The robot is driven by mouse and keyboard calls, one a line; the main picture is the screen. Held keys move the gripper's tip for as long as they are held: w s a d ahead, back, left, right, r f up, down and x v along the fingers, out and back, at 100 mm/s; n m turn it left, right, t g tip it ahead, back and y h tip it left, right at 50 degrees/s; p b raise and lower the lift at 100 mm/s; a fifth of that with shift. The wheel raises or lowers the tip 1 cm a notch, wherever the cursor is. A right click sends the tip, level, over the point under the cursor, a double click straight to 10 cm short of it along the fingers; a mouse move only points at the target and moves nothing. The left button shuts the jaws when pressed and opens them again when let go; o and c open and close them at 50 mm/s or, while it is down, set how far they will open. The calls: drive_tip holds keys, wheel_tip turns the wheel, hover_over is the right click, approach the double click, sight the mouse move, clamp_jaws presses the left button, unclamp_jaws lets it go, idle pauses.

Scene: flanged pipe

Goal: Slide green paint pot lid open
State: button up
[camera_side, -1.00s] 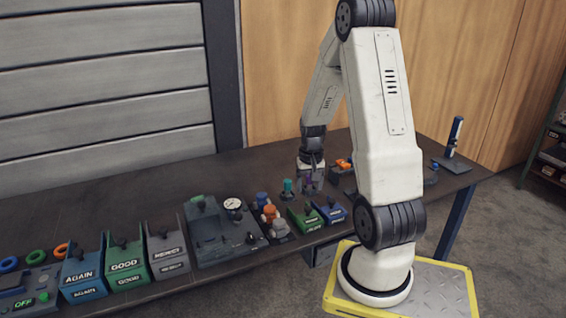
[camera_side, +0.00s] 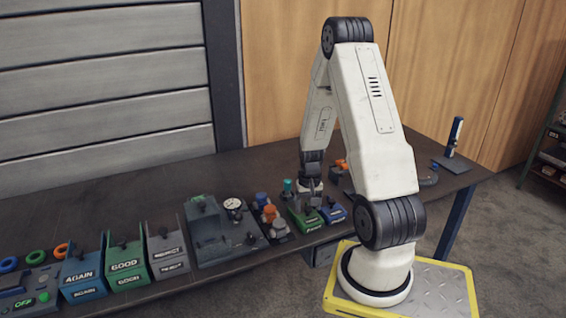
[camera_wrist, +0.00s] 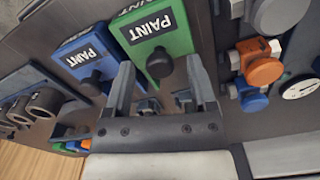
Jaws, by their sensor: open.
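The green paint pot (camera_side: 306,222) stands near the front edge of the bench. In the wrist view its green lid (camera_wrist: 178,38) carries a white PAINT label and a round black knob (camera_wrist: 160,66). My gripper (camera_side: 311,200) is over the back of the green pot in the side view and partly hides it. In the wrist view the two fingers of my gripper (camera_wrist: 160,78) are apart, with the knob showing between their tips. I see no contact with the knob. Whether the lid has shifted on the pot cannot be told.
A blue paint pot (camera_side: 335,215) with its own black knob stands right beside the green one. Orange and blue valve parts (camera_side: 270,214) and a gauge (camera_side: 233,204) stand on the other side. Bare bench (camera_side: 150,190) lies behind the bins.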

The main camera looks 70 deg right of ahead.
clamp_jaws()
idle(1.5)
